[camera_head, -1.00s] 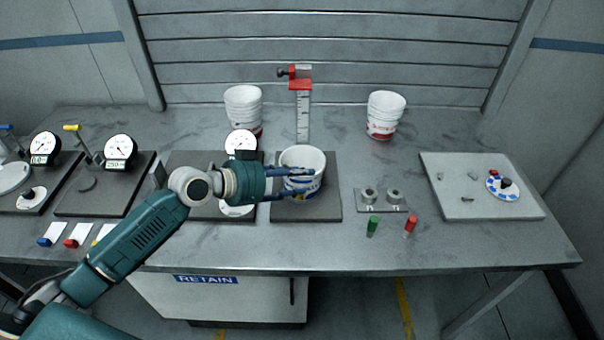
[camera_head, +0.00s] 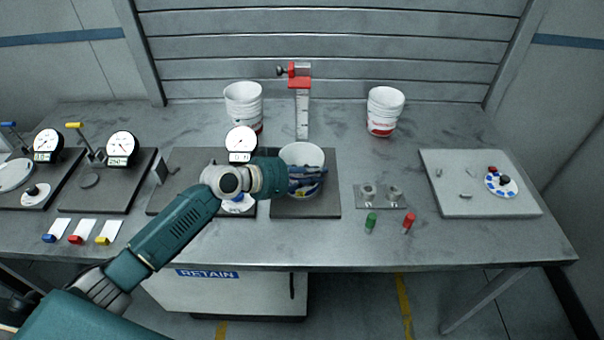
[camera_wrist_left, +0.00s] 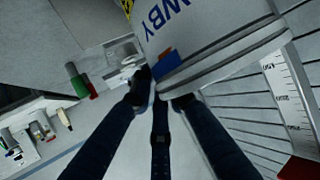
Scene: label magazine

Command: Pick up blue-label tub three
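A white tub (camera_head: 302,155) with blue markings on its front stands on a dark square plate (camera_head: 305,209) at the middle of the bench. My left gripper (camera_head: 318,180) reaches in from the left, with its fingers across the tub's front and hiding part of it. In the left wrist view the tub (camera_wrist_left: 215,45) is tilted at upper right, with blue lettering and a blue-and-orange patch. The fingers (camera_wrist_left: 160,98) end close by its edge with a narrow gap between them; whether they grip it is unclear. My right gripper is out of view.
Stacks of white tubs stand at the back left (camera_head: 243,103) and back right (camera_head: 384,109), with a red-topped ruled post (camera_head: 302,110) between. Dial scales (camera_head: 122,150) are at left. Green (camera_head: 370,222) and red (camera_head: 408,222) cylinders and a grey board (camera_head: 462,202) are at right.

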